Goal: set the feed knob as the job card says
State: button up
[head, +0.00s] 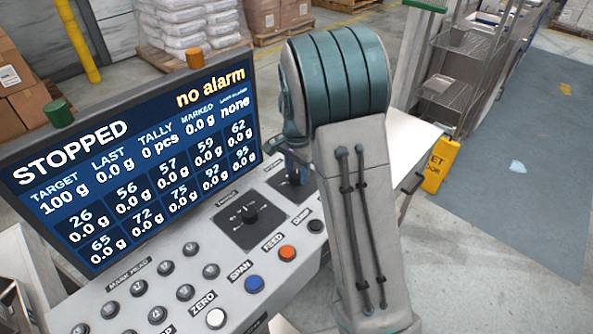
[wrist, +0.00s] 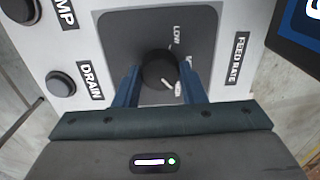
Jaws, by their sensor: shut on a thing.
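The feed knob (wrist: 158,67) is a round black dial on a dark square plate (wrist: 118,32) beside the label FEED RATE (wrist: 238,58) in the wrist view. The plate carries LOW and further marks, partly hidden by my right finger. A short white line near the knob's lower right edge points toward the lowest mark, which I cannot read surely. My gripper (wrist: 160,72) has its two blue fingers on either side of the knob, shut on it. In the head view my gripper (head: 293,165) is down at the panel's far right plate, and the arm hides the knob. I see no job card.
The screen (head: 130,155) reads STOPPED, no alarm, target 100 g. Another black knob (head: 250,214) sits left of my gripper. Orange (head: 287,253), blue (head: 254,284) and white (head: 216,318) buttons are in front. A DRAIN button (wrist: 61,83) is near the plate.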

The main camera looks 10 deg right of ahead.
aim_at(297, 174)
jog(key=shift+w+r+m, duration=0.1)
jog(key=shift+m, duration=0.7)
jog(key=o, duration=1)
notch_tip(297, 174, up, 14)
jog(key=shift+f+b, duration=0.1)
jog(key=shift+b, duration=0.7)
jog(key=s+n+t, duration=0.1)
jog(key=s+n, duration=0.3)
jog(key=s, duration=0.4)
jog(key=s+f+n+t, duration=0.1)
jog(key=s+n, duration=0.3)
jog(key=s, duration=0.5)
jog(key=s+f+n+t, duration=0.1)
jog(key=s+n, duration=0.3)
jog(key=s, duration=0.4)
jog(key=shift+s+n+t, duration=0.2)
jog(key=shift+n+t, duration=0.1)
